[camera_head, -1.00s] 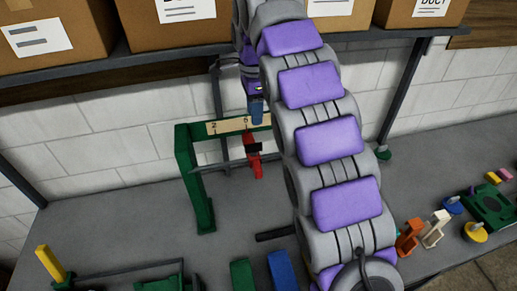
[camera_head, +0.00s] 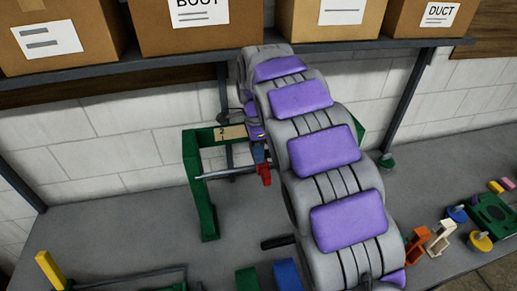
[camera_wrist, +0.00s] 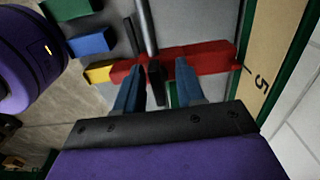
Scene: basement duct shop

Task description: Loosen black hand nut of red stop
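The red stop (camera_head: 264,174) sits on the grey rod of the green frame, partly hidden by my arm in the head view. In the wrist view the red stop (camera_wrist: 212,58) runs across the top, with the black hand nut (camera_wrist: 155,84) on its near side. My gripper (camera_wrist: 158,72) is open, with one blue finger on each side of the nut. Gaps show between nut and fingers, so it does not look gripped. In the head view my gripper (camera_head: 259,153) is right above the red stop.
The green frame (camera_head: 200,190) carries a pale number scale (camera_head: 232,132). Cardboard boxes (camera_head: 205,25) stand on the shelf above. A yellow post (camera_head: 50,269), a blue block (camera_head: 287,274) and a green block (camera_head: 247,279) are at the front. Small colored parts lie at the right.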

